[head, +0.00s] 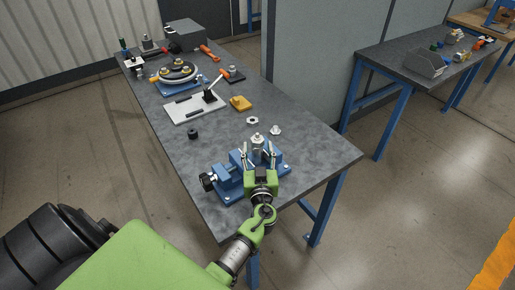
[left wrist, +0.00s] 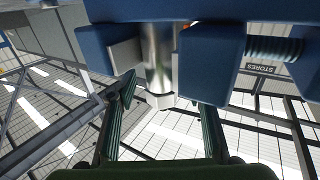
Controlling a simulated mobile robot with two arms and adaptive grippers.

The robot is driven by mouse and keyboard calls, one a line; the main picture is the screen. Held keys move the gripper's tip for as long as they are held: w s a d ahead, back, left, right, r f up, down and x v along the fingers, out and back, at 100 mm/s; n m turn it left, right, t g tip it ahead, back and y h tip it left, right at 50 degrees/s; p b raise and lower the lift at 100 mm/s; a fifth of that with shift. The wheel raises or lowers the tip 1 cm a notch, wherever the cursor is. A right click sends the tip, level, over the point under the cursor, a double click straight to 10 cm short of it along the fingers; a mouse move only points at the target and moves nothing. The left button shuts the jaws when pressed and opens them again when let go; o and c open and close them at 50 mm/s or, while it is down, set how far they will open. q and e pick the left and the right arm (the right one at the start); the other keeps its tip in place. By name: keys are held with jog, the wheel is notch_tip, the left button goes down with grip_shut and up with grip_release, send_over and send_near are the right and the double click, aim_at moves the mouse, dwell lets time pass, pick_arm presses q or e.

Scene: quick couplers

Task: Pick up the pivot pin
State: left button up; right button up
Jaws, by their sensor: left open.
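A blue vise (head: 229,184) stands near the table's front end. An upright silver cylindrical part (head: 258,142) is at its jaws; it also shows in the left wrist view (left wrist: 158,55), between the blue jaws, with a paler end sticking out. I cannot tell for sure whether this is the pivot pin. A small silver flanged piece (head: 276,130) stands on the table just behind it. My left gripper (head: 257,156) is open at the vise, its fingers on either side of the silver part. In the left wrist view the fingers (left wrist: 167,100) appear apart and empty.
A hex nut (head: 252,121), a yellow block (head: 240,103), a small black piece (head: 193,133) and a white plate with a lever (head: 195,106) lie farther back. A ring-shaped fixture (head: 176,73) stands beyond.

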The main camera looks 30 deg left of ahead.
pick_arm(q)
jog(key=shift+w+a, duration=0.4)
jog(key=shift+w, duration=0.05)
jog(key=shift+w+a+f, duration=0.1)
jog(key=shift+w+a, duration=0.1)
jog(key=shift+w, duration=0.05)
pick_arm(e)
jog(key=shift+s+a+r, duration=0.25)
jog(key=shift+s+a, duration=0.05)
jog(key=shift+s, duration=0.2)
